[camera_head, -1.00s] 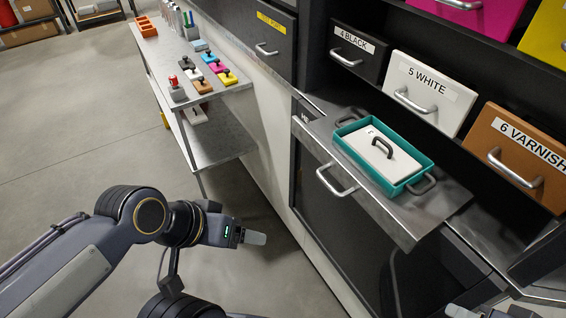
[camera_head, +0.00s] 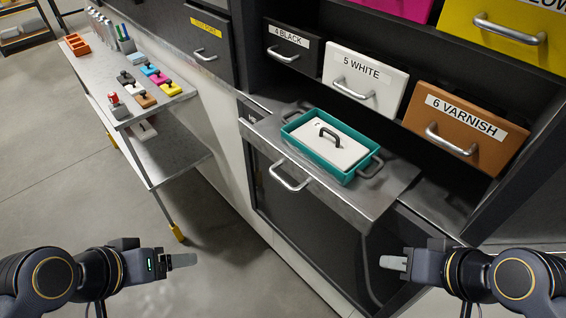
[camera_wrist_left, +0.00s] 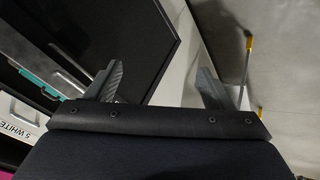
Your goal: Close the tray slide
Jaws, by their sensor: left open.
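The tray slide (camera_head: 352,203) is a grey metal shelf pulled out of the dark machine, with a silver bar handle (camera_head: 290,178) on its front.
Labelled drawers, including black, white (camera_head: 362,82) and varnish (camera_head: 464,127), are closed above the slide. A metal side table (camera_head: 150,118) with several coloured blocks stands at the left. The floor between it and the machine is clear.

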